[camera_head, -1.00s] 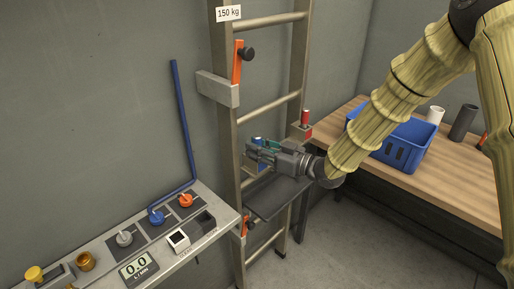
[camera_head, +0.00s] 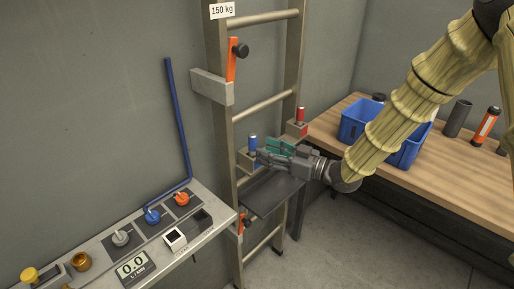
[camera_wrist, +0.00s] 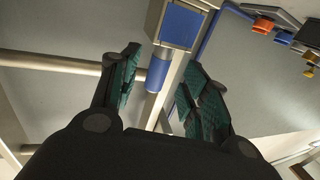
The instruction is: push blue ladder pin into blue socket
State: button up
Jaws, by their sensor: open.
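The blue ladder pin (camera_head: 253,143) stands upright at the blue socket (camera_head: 246,160), a small bracket on the ladder's left rail. How deep the pin sits is hard to tell. My gripper (camera_head: 266,151) is open and empty, just right of the pin in the head view. In the wrist view, the blue pin (camera_wrist: 158,72) shows beyond and between the spread fingertips (camera_wrist: 162,75), apart from them. The blue face of the socket block (camera_wrist: 182,25) is at the top of that view.
A red pin (camera_head: 300,115) stands in a red bracket (camera_head: 296,130) on the right rail. A dark shelf (camera_head: 270,190) lies below my gripper. A workbench (camera_head: 450,165) with a blue crate (camera_head: 355,122) is at right; a valve panel (camera_head: 140,240) is at lower left.

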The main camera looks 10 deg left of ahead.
jog(key=v, duration=0.6)
jog(key=shift+d, duration=0.2)
jog(key=shift+s, duration=0.1)
jog(key=s+d+f+m+h, duration=0.3)
jog(key=f, duration=0.6)
jog(key=s+d+f+m+t+h, duration=0.1)
jog(key=s+d+f+m+h, duration=0.2)
jog(key=f, duration=0.6)
jog(key=s+d+f+m+h, duration=0.2)
jog(key=s+f+m+h, duration=0.15)
jog(key=f, duration=0.65)
jog(key=s+d+f+m+g+h, duration=0.1)
jog(key=s+d+f, duration=0.3)
jog(key=s, duration=0.5)
jog(key=s+d+f+m+g+h, duration=0.2)
jog(key=s+d+f+g+h, duration=0.2)
jog(key=s, duration=0.6)
jog(key=s+d+f+m+g+h, duration=0.1)
jog(key=s+d+f, duration=0.4)
jog(key=s, duration=0.5)
jog(key=shift+s+d+f+m+g+h, duration=0.2)
jog(key=shift+d+f+m+g+h, duration=0.15)
jog(key=shift+f+g+h, duration=0.3)
jog(key=shift+c, duration=0.5)
